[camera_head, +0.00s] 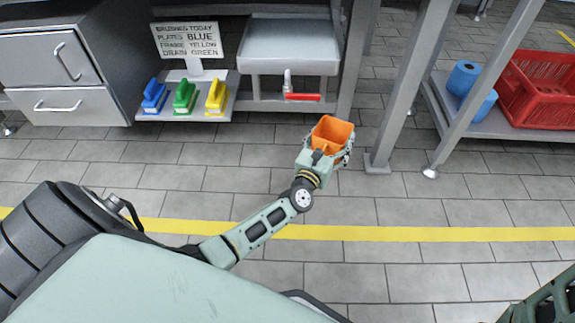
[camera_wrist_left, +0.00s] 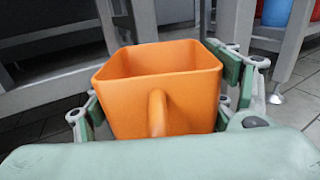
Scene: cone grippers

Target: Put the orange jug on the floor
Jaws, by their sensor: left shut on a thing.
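The orange jug (camera_head: 333,131) is a square, open-topped container held in my left gripper (camera_head: 329,153). In the left wrist view the jug (camera_wrist_left: 160,90) is upright with its handle facing the camera. The fingers of my left gripper (camera_wrist_left: 165,108) are shut around its two sides. The jug looks empty inside. It is over the grey tiled floor (camera_head: 240,180), in front of the metal table legs; its height above the floor is hard to tell. My right gripper is not in view; a green part of mine shows at the lower right corner.
A grey sink with a red-handled valve (camera_head: 302,96) stands behind. Blue, green and yellow brushes (camera_head: 184,98) lie on a shelf by a sign (camera_head: 189,40). A red crate (camera_head: 540,88) and blue rolls (camera_head: 463,77) are at right. Open floor lies around the yellow line (camera_head: 420,233).

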